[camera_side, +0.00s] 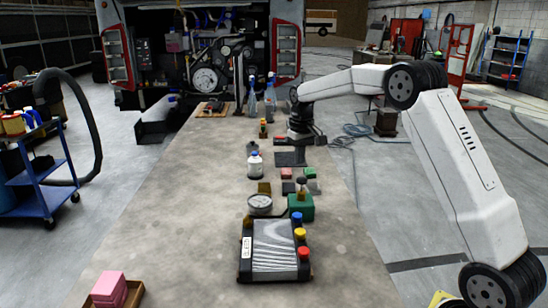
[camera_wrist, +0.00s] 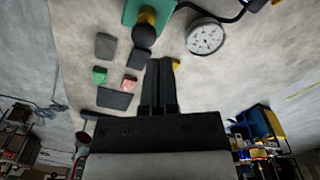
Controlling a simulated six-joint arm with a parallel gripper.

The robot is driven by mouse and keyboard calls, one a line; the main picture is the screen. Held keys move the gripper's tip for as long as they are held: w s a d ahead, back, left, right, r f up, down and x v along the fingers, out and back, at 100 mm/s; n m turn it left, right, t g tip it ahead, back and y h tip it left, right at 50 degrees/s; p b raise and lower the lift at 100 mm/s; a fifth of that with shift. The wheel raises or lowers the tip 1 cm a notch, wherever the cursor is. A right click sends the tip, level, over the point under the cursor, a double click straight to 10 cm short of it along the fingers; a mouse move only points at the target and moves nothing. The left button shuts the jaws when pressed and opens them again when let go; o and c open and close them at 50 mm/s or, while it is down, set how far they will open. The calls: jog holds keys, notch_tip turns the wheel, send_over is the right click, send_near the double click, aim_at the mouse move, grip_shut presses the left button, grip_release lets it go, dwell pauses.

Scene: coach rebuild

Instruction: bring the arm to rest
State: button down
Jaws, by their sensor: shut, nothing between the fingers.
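My gripper (camera_wrist: 160,65) is shut with its two dark fingers together and nothing between them, in the wrist view. In the side view my gripper (camera_side: 300,136) hangs over the right part of the long workbench (camera_side: 190,210), at the end of my white arm. It looks clear of the bench top, though the exact gap is hard to tell. The fingertips are small and dark against dark items in that view.
The bench's left side is mostly clear. A blue cart (camera_side: 40,180) stands left.

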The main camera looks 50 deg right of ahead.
jog(key=s+a+f+n+t, duration=0.1)
jog(key=s+a+f, duration=0.3)
jog(key=s+a, duration=0.5)
jog(key=s+a+f+n+t, duration=0.1)
jog(key=s+a+f, duration=0.4)
jog(key=s+a, duration=0.5)
jog(key=s, duration=0.4)
jog(key=shift+s+a+f+n, duration=0.15)
jog(key=shift+s+f+n, duration=0.05)
jog(key=shift+s+n, duration=0.15)
